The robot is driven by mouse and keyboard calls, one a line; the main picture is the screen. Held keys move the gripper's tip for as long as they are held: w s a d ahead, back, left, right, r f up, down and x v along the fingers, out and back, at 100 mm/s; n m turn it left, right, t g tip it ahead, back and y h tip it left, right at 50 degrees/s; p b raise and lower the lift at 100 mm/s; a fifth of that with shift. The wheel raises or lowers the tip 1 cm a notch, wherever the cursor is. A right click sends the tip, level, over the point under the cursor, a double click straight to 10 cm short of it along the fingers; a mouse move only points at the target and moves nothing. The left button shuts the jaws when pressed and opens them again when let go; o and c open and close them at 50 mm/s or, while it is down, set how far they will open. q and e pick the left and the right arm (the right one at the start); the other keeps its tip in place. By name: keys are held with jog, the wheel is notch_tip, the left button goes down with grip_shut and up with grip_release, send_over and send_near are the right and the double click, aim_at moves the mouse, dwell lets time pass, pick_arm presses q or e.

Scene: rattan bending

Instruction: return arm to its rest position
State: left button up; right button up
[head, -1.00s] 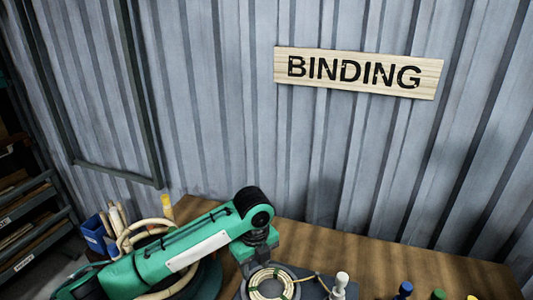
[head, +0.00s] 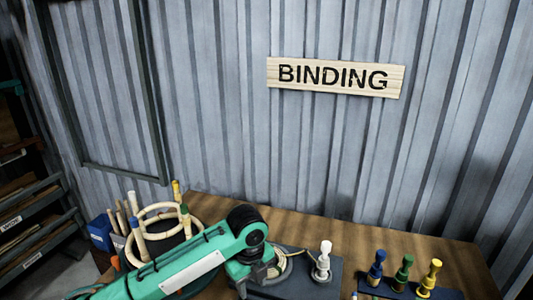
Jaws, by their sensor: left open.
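My left arm (head: 190,275), green with a pale panel, comes in from the lower left. Its left gripper (head: 262,284) points down near the bottom middle of the head view and is open. It stands in front of a pale rattan coil (head: 296,252), which it hides in large part. The coil is at the left of a dark base (head: 332,284) on the wooden table. I cannot tell the exact gap between the fingers and the coil. My right gripper is out of view.
A white peg (head: 323,262) stands on the dark base. Blue (head: 376,268), green (head: 402,274) and yellow (head: 430,278) pegs stand on the right. Rattan hoops (head: 165,208) with sticks lie behind the arm. A corrugated wall with a BINDING sign (head: 335,76) closes the back.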

pick_arm(q)
jog(key=s+f+n+t+h, duration=0.2)
jog(key=s+f+n+h, duration=0.2)
jog(key=s+f+n, duration=0.65)
jog(key=s+a+f+n+t+y, duration=0.1)
jog(key=s+a+n+y, duration=0.1)
jog(key=s+a+n, duration=0.7)
jog(key=s+a+f+n+y, duration=0.2)
jog(key=s+a+n, duration=0.55)
jog(key=a, duration=0.35)
notch_tip(320, 180, down, 30)
jog(key=g, duration=0.1)
jog(key=s+a+f+m+g, duration=0.1)
jog(key=s+a+f, duration=0.1)
jog(key=s+f, duration=1.7)
jog(key=shift+s+a+f, duration=0.4)
jog(key=shift+s, duration=0.05)
